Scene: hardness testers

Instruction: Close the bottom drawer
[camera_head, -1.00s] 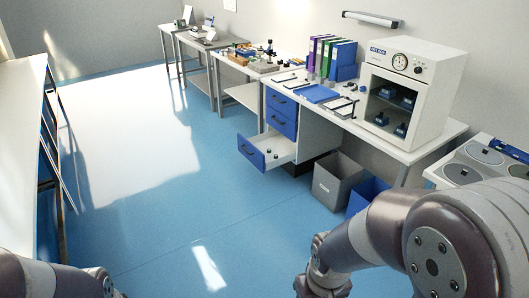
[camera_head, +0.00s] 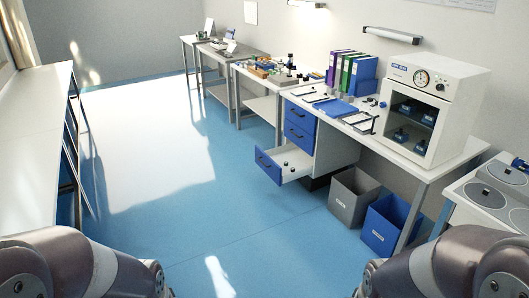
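The bottom drawer (camera_head: 268,167) is pulled out from the drawer unit under the white desk. It has a blue front with a dark handle and a white inside with a few small dark items. The two blue drawers above it, the top drawer (camera_head: 300,117) and the middle drawer (camera_head: 298,137), are shut. My two arms show at the bottom left and bottom right corners, well apart from the drawer. Neither gripper's fingers are in view.
A grey bin (camera_head: 352,196) and a blue bin (camera_head: 388,224) stand on the floor right of the drawer unit. A white cabinet with a gauge (camera_head: 452,85) stands on the desk. A long table (camera_head: 32,150) runs along the left. The blue floor before the drawer is clear.

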